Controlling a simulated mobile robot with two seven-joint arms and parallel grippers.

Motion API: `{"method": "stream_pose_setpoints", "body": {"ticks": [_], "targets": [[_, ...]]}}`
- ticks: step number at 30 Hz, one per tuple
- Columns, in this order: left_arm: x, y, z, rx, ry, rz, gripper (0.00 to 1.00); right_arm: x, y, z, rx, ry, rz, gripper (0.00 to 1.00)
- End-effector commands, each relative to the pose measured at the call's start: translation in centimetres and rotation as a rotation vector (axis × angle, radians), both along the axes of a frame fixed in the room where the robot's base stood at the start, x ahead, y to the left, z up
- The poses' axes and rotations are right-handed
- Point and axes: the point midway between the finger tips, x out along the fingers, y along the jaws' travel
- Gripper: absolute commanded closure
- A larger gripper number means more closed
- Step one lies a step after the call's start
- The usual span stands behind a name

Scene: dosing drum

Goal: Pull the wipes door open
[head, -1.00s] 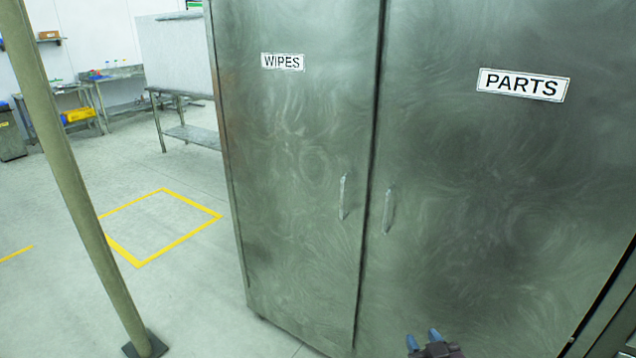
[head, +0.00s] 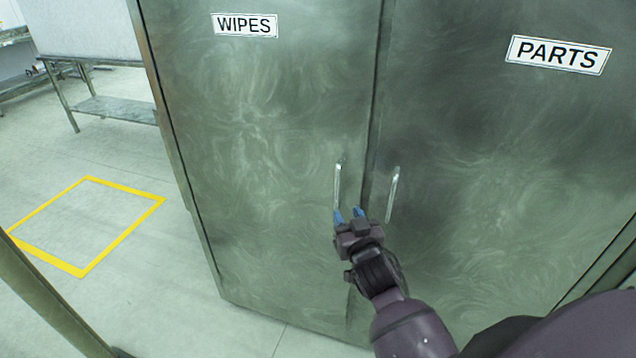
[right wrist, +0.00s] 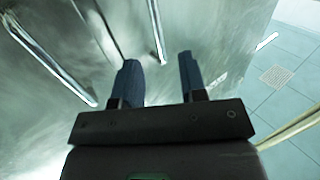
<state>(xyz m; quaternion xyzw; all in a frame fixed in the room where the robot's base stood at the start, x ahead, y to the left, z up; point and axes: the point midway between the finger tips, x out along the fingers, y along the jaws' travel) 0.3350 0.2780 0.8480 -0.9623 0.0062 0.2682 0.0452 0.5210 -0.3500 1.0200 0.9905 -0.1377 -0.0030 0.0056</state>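The wipes door (head: 255,120) is the left door of a grey metal cabinet and appears shut. It bears a WIPES label (head: 244,25) and a slim vertical wipes handle (head: 338,185) near its right edge. My right gripper (head: 349,213) is open and empty, with its blue fingertips at the lower end of that handle. In the right wrist view, the wipes handle (right wrist: 156,28) lies ahead, lined up with the gap between the two spread fingers (right wrist: 158,78). I cannot tell whether they touch it. My left gripper is not in view.
The parts door (head: 500,150) is shut on the right, with its own handle (head: 392,195) close to the right gripper. A post (head: 45,300) stands at the lower left. The floor square outlined in yellow (head: 130,235) is clear. A metal table (head: 115,108) stands behind.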

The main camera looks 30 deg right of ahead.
Motion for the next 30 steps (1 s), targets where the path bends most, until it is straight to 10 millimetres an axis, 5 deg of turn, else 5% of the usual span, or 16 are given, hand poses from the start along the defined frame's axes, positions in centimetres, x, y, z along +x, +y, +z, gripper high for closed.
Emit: {"method": "stream_pose_setpoints", "body": {"ticks": [5,21,30], "targets": [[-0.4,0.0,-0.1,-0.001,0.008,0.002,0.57,1.0,-0.3,0.0,0.014,-0.004,0.001,0.61],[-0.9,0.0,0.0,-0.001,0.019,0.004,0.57,8.8,-2.5,0.0,0.013,-0.004,0.001,0.61],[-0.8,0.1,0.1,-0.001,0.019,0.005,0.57,10.4,-2.9,0.0,0.013,-0.004,0.001,0.61]]}}
